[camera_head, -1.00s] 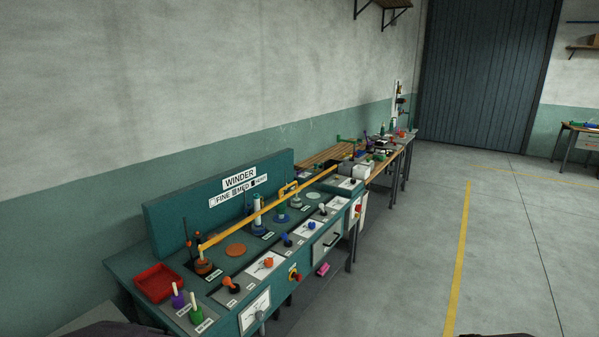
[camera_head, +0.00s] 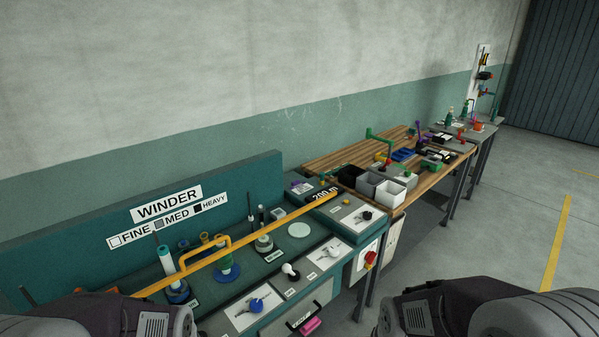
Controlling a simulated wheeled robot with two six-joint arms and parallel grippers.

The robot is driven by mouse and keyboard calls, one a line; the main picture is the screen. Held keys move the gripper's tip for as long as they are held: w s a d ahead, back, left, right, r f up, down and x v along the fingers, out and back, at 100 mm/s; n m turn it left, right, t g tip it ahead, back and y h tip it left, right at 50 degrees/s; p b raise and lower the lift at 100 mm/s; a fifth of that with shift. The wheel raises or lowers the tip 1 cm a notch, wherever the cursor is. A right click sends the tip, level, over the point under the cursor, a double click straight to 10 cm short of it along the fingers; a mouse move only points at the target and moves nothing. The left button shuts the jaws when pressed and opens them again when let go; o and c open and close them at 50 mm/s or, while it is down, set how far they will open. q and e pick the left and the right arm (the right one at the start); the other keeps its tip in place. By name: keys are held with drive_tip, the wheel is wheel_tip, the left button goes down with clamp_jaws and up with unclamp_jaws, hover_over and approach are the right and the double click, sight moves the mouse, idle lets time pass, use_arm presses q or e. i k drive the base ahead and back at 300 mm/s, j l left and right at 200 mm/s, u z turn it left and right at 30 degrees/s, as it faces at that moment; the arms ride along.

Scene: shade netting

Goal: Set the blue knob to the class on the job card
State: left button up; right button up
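The blue knob (camera_head: 256,305) sits on a white plate on the sloping front of the teal winder bench, low in the view. Which mark it points to is too small to read. The WINDER sign (camera_head: 168,204) on the back panel has a legend of FINE, MED and HEAVY with white, grey and black squares. I cannot make out a job card with a readable class. Dark parts of my two arms show at the bottom left and bottom right. Neither gripper is in view.
A yellow bar (camera_head: 262,236) runs across the winder above several spools. A wooden table (camera_head: 330,157) with grey bins stands beyond. The floor at right is clear.

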sight(256, 306)
drive_tip(key=i+l+u, duration=0.1)
drive_tip(key=i+l, duration=0.15)
drive_tip(key=l, duration=0.15)
drive_tip(key=i+l+u, duration=0.1)
drive_tip(key=i+l, duration=0.15)
drive_tip(key=l, duration=0.15)
drive_tip(key=i+l, duration=0.25)
drive_tip(key=l, duration=0.15)
drive_tip(key=u, duration=0.05)
